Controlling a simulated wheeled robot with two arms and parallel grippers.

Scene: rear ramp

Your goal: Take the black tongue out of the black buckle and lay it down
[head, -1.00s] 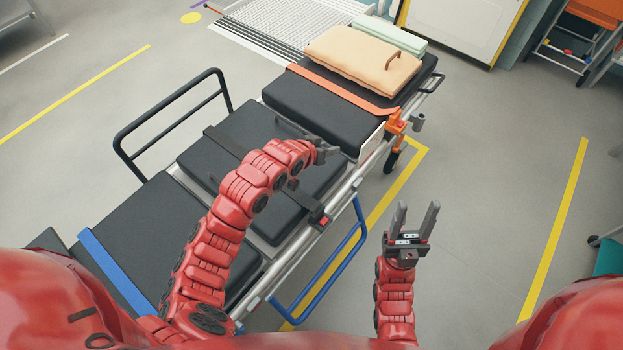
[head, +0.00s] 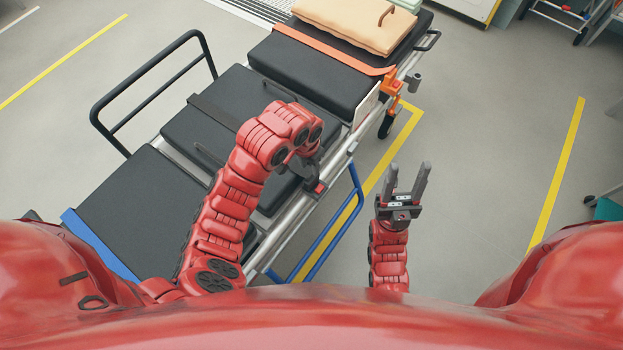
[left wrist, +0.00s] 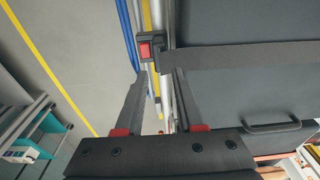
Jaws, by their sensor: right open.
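The black buckle (left wrist: 148,48) with its red button is at the stretcher's side rail, just beyond my left fingertips in the left wrist view. In the head view the buckle (head: 317,188) shows below my left gripper. A black strap (left wrist: 250,56) runs from it across the pad. The black tongue is at the strap's end in the buckle and cannot be clearly told apart. My left gripper (left wrist: 163,72) is open and empty, its fingers pointing towards the buckle. My right gripper (head: 407,166) is open and empty, right of the stretcher above the floor.
The stretcher has black pads (head: 130,210), a blue strap (head: 98,243) and an orange strap (head: 330,48). A blue side rail (head: 335,235) hangs on the near side, and a black rail (head: 150,75) stands on the far side.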

